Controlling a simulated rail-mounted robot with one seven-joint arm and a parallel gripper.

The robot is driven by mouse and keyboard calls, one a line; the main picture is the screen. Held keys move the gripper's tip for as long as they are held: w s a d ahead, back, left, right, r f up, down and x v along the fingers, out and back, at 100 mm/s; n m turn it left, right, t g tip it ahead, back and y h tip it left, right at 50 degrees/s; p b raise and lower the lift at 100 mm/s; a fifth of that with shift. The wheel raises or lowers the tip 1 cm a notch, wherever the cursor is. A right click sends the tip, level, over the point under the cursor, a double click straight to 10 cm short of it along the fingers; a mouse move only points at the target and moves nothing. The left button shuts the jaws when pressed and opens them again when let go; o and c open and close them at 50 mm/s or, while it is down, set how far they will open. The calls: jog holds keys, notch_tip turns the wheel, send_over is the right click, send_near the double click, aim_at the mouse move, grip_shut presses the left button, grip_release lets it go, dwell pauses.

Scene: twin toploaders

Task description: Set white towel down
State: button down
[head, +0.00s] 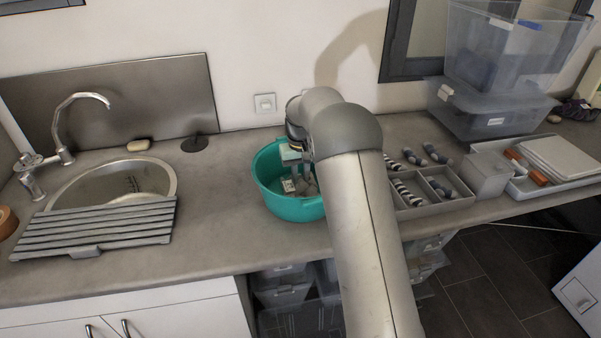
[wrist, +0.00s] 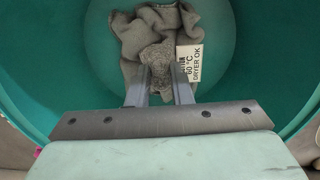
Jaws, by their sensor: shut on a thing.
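A crumpled towel (wrist: 130,38), greyish off-white in this light, is inside the round teal tub (head: 296,209). A white label on it reads "60 °C DRYER OK". My gripper (wrist: 161,68) points down into the tub and is shut on a pinched fold of the towel. In the head view the towel (head: 288,186) is small and partly hidden by my gripper. I cannot tell whether the towel touches the tub's floor. The tub wall surrounds the towel in the wrist view (wrist: 225,75).
A sink (head: 160,180) with a slatted grey rack (head: 95,230) is at the left. A grey divided tray (head: 435,205) with striped rolls is right of my arm. Clear plastic bins (head: 490,115) stand at the back right.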

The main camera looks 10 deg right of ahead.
aim_at(301, 177)
jog(key=c, duration=1.3)
grip_release()
notch_tip(301, 177, up, 12)
jog(key=b, duration=0.1)
jog(key=s+r, duration=0.3)
jog(key=s, duration=0.7)
jog(key=s+f, duration=0.4)
jog(key=s, duration=1.1)
jog(key=s+f, duration=0.4)
jog(key=s, duration=1.1)
jog(key=shift+s+f+m+t, duration=0.2)
jog(key=shift+m+t, duration=0.2)
